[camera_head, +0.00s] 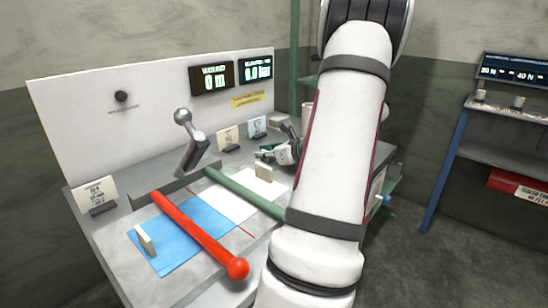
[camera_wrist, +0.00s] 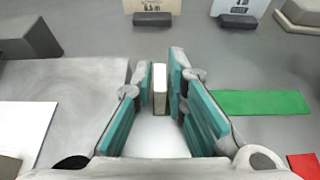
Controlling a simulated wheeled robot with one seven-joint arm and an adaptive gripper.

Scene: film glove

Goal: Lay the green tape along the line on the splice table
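In the wrist view a flat green strip (camera_wrist: 262,103), seemingly the tape, lies on the grey table right of my fingers. My gripper (camera_wrist: 160,80) has teal pads either side of a small upright white block (camera_wrist: 159,88). Whether the pads touch it is unclear. In the head view my gripper (camera_head: 270,152) is low over the back right of the splice table (camera_head: 112,252), partly hidden by my arm. There a green bar (camera_head: 240,190) lies diagonally across the table. A thin red line (camera_head: 246,232) shows on the white area.
A red bar with a ball end (camera_head: 237,268) crosses the blue sheet (camera_head: 190,245). Small upright tabs (camera_head: 145,240) (camera_head: 264,173) stand on the table. A metal lever (camera_head: 192,150) and several cards (camera_head: 95,192) stand near the back panel (camera_head: 150,90). A shelf unit (camera_head: 500,155) stands at right.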

